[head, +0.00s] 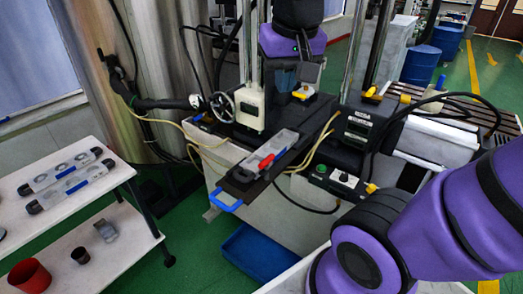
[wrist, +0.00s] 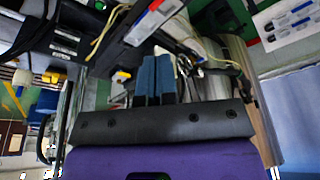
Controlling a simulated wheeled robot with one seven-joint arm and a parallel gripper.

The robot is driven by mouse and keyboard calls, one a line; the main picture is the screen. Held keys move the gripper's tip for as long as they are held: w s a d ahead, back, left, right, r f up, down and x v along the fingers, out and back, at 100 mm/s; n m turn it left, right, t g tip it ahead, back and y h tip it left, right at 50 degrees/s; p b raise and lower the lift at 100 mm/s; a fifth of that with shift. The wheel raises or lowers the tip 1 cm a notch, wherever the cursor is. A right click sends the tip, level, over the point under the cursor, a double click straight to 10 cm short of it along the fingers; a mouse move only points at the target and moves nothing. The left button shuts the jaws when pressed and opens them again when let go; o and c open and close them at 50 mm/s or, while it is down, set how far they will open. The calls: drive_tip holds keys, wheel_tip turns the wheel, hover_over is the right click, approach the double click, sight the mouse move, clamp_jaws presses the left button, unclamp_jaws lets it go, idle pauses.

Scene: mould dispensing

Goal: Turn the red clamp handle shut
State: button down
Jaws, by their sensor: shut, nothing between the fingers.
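The red clamp handle (head: 266,161) lies along the top of a pale grey mould (head: 284,143) on the machine's dark plate in the head view. In the wrist view the red handle (wrist: 155,5) is at the top edge, partly cut off, on the mould (wrist: 146,26). My gripper (head: 284,86) is behind and above the mould in the head view, apart from the handle. In the wrist view my gripper (wrist: 155,58) has its blue fingers side by side, shut and empty.
A blue pull handle (head: 226,203) sticks out in front of the dark plate. Upright columns, a handwheel (head: 221,107) and hoses crowd the machine. A white shelf (head: 70,215) with more moulds and cups is at left. A blue bin (head: 262,253) is on the floor.

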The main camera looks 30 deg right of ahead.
sight(267, 169)
drive_tip(key=w+a+f+m+g+h, duration=0.1)
drive_tip(key=w+f+m+g+h, duration=0.4)
drive_tip(key=w+f+m, duration=0.6)
drive_tip(key=w+f+g, duration=0.1)
drive_tip(key=w+f, duration=0.6)
drive_tip(key=w, duration=0.3)
drive_tip(key=shift+w+a+f+m+g, duration=0.15)
drive_tip(key=shift+w+m+g, duration=0.1)
drive_tip(key=shift+m+g, duration=0.05)
drive_tip(key=x, duration=1)
drive_tip(key=shift+f, duration=0.15)
drive_tip(key=shift+s+d, duration=0.25)
drive_tip(key=shift+s, duration=0.35)
drive_tip(key=shift+s+d, duration=0.2)
drive_tip(key=shift+s, duration=0.4)
drive_tip(key=shift+s+d+f, duration=0.2)
drive_tip(key=shift+s, duration=0.35)
